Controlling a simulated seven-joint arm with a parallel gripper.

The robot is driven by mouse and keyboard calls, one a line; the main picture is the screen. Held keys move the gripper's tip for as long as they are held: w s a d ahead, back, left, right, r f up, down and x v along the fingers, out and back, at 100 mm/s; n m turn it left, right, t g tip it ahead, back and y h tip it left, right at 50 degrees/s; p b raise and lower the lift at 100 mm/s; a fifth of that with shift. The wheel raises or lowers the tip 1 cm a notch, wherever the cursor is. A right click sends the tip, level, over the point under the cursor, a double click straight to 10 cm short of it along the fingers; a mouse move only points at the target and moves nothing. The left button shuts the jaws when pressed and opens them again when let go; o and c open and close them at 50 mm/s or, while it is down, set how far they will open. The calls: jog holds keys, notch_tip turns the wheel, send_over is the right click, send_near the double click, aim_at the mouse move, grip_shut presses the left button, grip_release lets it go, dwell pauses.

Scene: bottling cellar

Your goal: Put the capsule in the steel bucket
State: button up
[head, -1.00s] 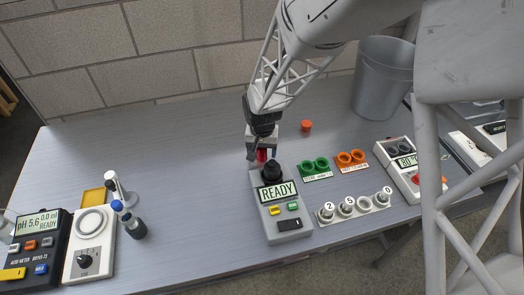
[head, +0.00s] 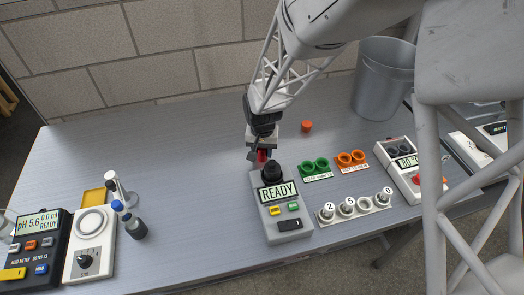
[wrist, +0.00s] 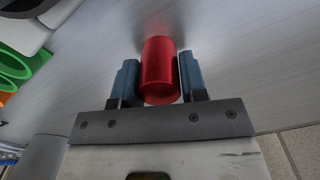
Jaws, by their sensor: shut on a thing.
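A red cylindrical capsule (wrist: 160,70) is between the two blue fingers of my gripper (wrist: 160,80) in the wrist view. My gripper is shut on it. In the head view my gripper (head: 261,155) is just behind the grey READY meter, with the red capsule (head: 262,156) at its tips, low over the table. I cannot tell whether the capsule touches the table. The steel bucket (head: 382,85) stands upright at the back right of the table, partly hidden by my arm.
The READY meter (head: 281,222) stands right in front of my gripper. An orange cap (head: 306,126) lies behind and to the right. Green rings (head: 315,166), orange rings (head: 350,158) and a rack of numbered vials (head: 352,208) lie to the right. The table's back left (head: 170,130) is clear.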

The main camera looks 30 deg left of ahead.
jog(key=shift+r, duration=0.1)
jog(key=shift+r, duration=4.9)
jog(key=w+d+m, duration=0.1)
jog(key=w+d, duration=1.1)
jog(key=w, duration=0.2)
jog(key=shift+w+r, duration=0.2)
jog(key=shift+r, duration=0.25)
jog(key=shift+m, duration=0.7)
jog(key=w+d, duration=0.3)
jog(key=d, duration=0.2)
jog(key=w+d, duration=0.4)
jog(key=d, duration=0.1)
jog(key=w+d+r, duration=0.1)
jog(key=w+d, duration=0.3)
jog(key=d, duration=0.1)
jog(key=shift+d, duration=0.3)
jog(key=shift+w+d+r+m, duration=0.4)
jog(key=shift+w+d+r, duration=1.65)
jog(key=shift+d, duration=2.8)
jog(key=shift+w+d+r+m, duration=0.4)
jog(key=shift+w+d+r, duration=1.65)
jog(key=shift+d, duration=2.8)
jog(key=shift+w+d+r+m, duration=0.4)
jog(key=shift+w+d+r, duration=0.95)
jog(key=shift+w+d, duration=2.4)
jog(key=shift+s+d, duration=1.1)
